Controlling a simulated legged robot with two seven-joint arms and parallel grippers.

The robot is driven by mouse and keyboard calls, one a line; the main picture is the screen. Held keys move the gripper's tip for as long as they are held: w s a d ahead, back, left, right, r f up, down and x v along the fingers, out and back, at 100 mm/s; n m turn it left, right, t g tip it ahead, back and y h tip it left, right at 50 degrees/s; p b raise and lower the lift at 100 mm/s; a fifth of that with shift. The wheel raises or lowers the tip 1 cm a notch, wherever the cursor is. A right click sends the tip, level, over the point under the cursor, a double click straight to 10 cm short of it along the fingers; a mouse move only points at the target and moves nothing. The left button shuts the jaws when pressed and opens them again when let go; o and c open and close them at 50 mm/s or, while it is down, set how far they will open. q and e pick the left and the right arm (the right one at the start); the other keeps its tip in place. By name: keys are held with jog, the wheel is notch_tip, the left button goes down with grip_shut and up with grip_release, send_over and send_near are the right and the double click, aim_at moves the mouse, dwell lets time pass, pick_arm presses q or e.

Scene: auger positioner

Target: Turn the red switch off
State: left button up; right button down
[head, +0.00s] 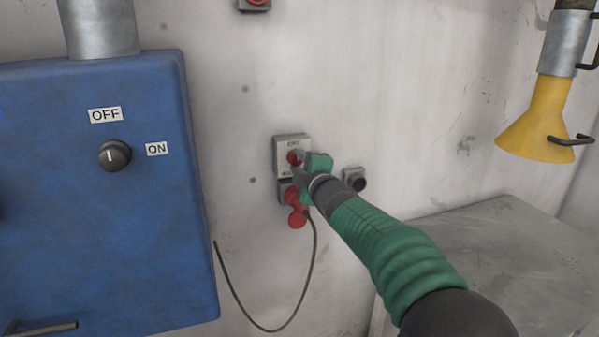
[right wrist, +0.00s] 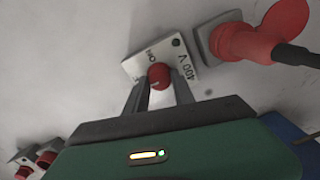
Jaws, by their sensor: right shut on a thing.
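The red switch (head: 293,157) is a round red knob on a pale grey plate (head: 291,142) fixed to the wall. In the right wrist view the red switch (right wrist: 159,75) sits between the two grey fingers, on the plate (right wrist: 184,60) marked "400 V". My right gripper (head: 299,168) reaches in from the lower right and is shut on the red switch. Its green body partly hides the plate in the head view. Which setting the switch points to cannot be told. My left gripper is not in view.
A red plug (head: 296,206) with a hanging dark cable sits in the socket just below. A small dark button box (head: 355,179) is right of the plate. A blue cabinet (head: 100,230) with a black knob (head: 115,155) stands left. A yellow funnel (head: 540,125) hangs right above a grey surface (head: 500,260).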

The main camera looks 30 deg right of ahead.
jog(key=shift+f+n+b, duration=0.3)
jog(key=shift+n, duration=0.2)
jog(key=c, duration=1.3)
grip_release()
jog(key=shift+o, duration=1.2)
jog(key=shift+w, duration=0.1)
jog(key=shift+r, duration=0.1)
jog(key=v, duration=1.7)
jog(key=shift+p, duration=0.3)
